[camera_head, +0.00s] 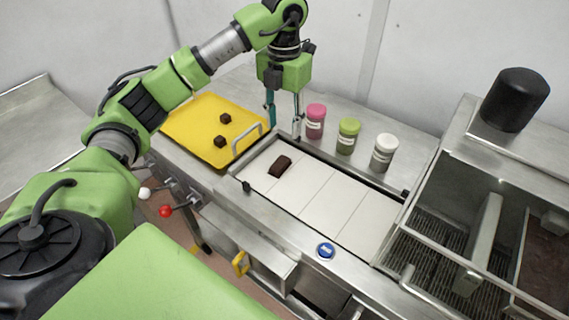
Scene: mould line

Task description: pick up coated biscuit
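The coated biscuit (280,166) is a dark brown bar lying on the left part of the white belt (324,191). My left gripper (284,131) points down from above, just behind the biscuit. Its two fingers are spread apart with nothing visible between them, and they appear apart from the biscuit. My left arm (150,105) reaches in from the left. My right gripper is not in view.
A yellow tray (190,137) with two dark brown cubes (222,130) lies left of the belt. Pink (315,121), green (348,135) and white (384,152) jars stand behind it. A steel machine with a grate (440,245) is at right. A blue button (325,251) sits in front.

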